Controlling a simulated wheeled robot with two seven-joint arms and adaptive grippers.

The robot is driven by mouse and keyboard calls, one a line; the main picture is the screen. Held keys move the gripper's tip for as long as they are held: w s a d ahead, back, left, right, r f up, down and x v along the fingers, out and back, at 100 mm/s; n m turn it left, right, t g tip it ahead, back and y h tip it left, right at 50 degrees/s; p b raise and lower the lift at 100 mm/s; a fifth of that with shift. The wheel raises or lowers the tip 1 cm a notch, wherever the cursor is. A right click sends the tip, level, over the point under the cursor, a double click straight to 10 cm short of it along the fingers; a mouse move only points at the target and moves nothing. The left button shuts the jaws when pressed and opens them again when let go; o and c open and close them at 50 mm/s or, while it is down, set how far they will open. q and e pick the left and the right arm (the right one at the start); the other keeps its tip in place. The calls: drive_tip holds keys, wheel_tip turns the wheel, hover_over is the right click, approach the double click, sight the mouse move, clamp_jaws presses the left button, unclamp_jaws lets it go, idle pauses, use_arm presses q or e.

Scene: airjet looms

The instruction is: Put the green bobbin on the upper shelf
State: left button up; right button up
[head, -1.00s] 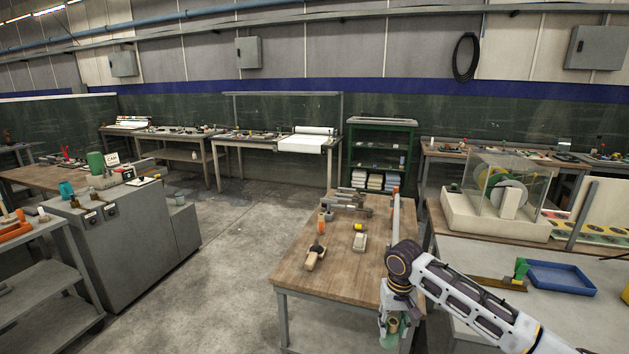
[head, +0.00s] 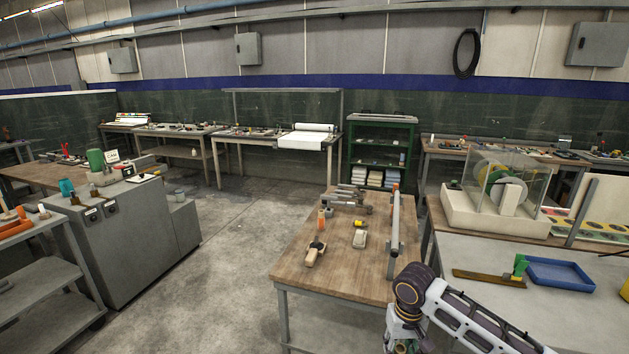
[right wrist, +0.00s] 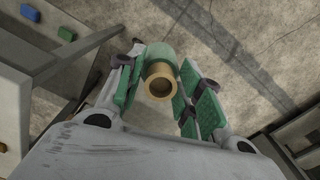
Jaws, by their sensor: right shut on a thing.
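The green bobbin (right wrist: 159,58), with a tan core end facing the camera, is between the green-padded fingers of my right gripper (right wrist: 160,80) in the right wrist view. The fingers are shut on it, above the concrete floor. In the head view the right gripper (head: 404,346) is at the bottom edge, mostly cut off, in front of the wooden bench. A green shelf unit (head: 410,153) stands at the back wall, with white stacks low in it. A grey shelved cart (head: 38,268) is at the left edge. My left gripper is not in view.
A wooden bench (head: 330,270) with tools and a long bar (head: 394,235) lies in the middle. A light table (head: 480,252) with a blue tray (head: 560,275) is on the right. Grey cabinets (head: 125,240) stand left. Open floor (head: 230,260) lies between cabinets and bench.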

drive_tip(key=shift+s+d+f, duration=0.15)
drive_tip(key=shift+s+f, duration=0.75)
drive_tip(key=shift+f, duration=0.25)
idle(1.2)
